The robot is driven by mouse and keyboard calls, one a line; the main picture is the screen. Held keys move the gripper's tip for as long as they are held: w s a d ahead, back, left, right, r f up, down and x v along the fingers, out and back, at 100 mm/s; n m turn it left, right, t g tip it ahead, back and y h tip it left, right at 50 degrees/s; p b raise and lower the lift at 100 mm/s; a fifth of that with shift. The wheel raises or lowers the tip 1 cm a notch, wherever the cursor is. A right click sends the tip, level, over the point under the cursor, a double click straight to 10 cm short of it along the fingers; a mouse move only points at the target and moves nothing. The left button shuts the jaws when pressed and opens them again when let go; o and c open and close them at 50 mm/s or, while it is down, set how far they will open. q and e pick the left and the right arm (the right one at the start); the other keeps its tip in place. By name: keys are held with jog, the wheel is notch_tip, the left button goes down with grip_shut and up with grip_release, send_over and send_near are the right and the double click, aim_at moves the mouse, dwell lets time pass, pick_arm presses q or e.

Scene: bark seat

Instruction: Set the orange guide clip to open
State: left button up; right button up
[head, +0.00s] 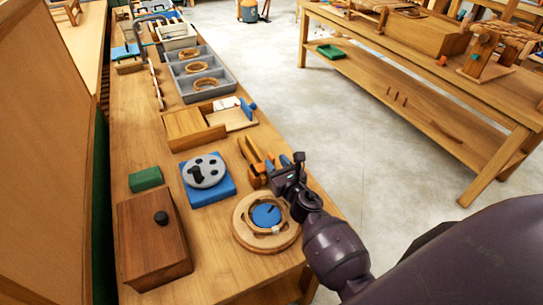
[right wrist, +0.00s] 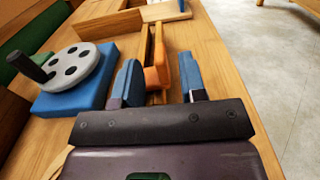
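The orange guide clip (right wrist: 157,76) sits on a narrow wooden guide (right wrist: 159,45) with parallel strips. The clip's lower part is partly hidden by the gripper. My left gripper is not in view.
A blue block with a grey holed disc and dark knob (head: 206,171) stands left of the guide. A round wooden ring with a blue centre (head: 243,239) lies nearer, beside my right arm. A wooden box (head: 186,130) stands beyond. The bench's right edge is close, with open floor past it.

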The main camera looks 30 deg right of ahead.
aim_at(274, 160)
jog(key=shift+w+d, duration=0.1)
jog(key=shift+w, duration=1.7)
grip_shut()
